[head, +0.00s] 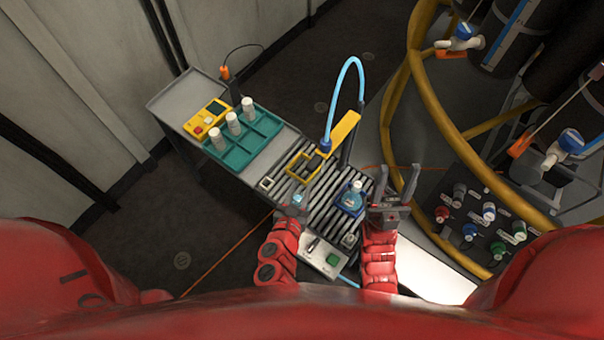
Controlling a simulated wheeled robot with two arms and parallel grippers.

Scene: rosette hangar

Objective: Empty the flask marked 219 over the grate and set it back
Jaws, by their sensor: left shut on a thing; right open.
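The grate (325,187) is a set of dark slats across the near half of the grey bench. A flask with blue liquid (352,199) stands at the grate's right side in a dark blue holder. Its marking is too small to read. My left gripper (297,200) is at the grate's left edge, shut on a small pale-blue thing that it mostly hides; I cannot tell whether this is a flask. My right gripper (402,176) is open and empty, right of the blue-liquid flask, its fingers pointing away from me.
A teal rack (262,135) with several white-capped bottles and a yellow device (206,120) stand on the far bench. A blue hose (340,85) arches above a yellow bracket (345,128). A green-button panel (331,260) is near. A yellow rail (398,100) and valve board (475,215) stand right.

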